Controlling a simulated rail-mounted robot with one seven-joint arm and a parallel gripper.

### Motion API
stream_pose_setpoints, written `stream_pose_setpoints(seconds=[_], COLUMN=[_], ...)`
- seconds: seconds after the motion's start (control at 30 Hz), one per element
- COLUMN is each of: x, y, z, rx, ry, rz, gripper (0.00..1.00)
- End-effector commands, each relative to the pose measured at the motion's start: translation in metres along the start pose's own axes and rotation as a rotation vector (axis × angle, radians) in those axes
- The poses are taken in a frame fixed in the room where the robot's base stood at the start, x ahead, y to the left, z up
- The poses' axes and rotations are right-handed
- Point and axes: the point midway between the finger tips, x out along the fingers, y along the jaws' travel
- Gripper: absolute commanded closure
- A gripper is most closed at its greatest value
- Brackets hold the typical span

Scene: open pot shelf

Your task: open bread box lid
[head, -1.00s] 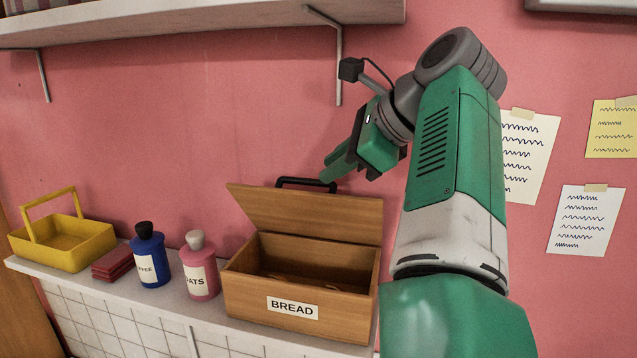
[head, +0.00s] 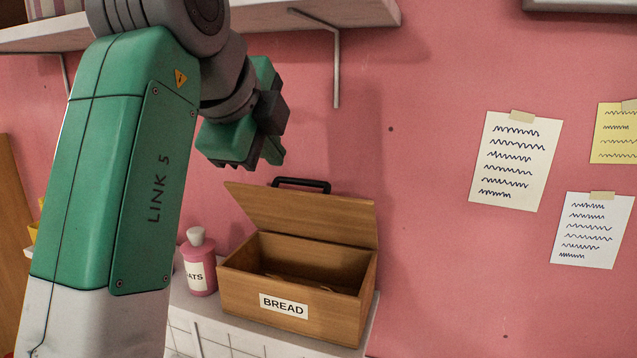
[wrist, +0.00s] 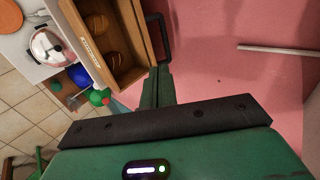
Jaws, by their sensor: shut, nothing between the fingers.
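The wooden bread box (head: 290,312) stands on the white counter with a BREAD label on its front. Its lid (head: 300,215) is raised and leans back, with a black handle (head: 302,184) on its upper edge. In the wrist view the box (wrist: 97,48) is open with brown loaves (wrist: 104,34) inside, and the handle (wrist: 158,38) shows beside it. My gripper (head: 272,155) is above and left of the lid in the head view, apart from it and empty. Its shut fingers show in the wrist view (wrist: 157,80).
A pink oats jar (head: 199,268) stands left of the box. A shelf with a bracket (head: 337,70) hangs above. Taped notes (head: 516,160) are on the pink wall at right.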

Motion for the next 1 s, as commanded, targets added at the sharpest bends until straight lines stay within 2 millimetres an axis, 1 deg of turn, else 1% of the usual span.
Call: stream_pose_setpoints(seconds=[0.07,0.17,0.27,0.5,0.63,0.8,1.0], x=[0.000,0.006,0.021,0.068,0.088,0.100,0.101], y=[0.000,-0.001,-0.001,-0.002,-0.001,-0.001,0.000], z=[-0.001,-0.001,-0.001,-0.001,-0.002,-0.001,-0.001], rx=[0.001,0.000,0.000,-0.001,-0.001,0.000,0.000], ry=[0.005,0.004,0.004,0.004,0.004,0.003,0.002], rz=[-0.002,0.002,0.004,0.005,0.005,0.003,0.002], gripper=[1.00,1.00,1.00,1.00,1.00,1.00,1.00])
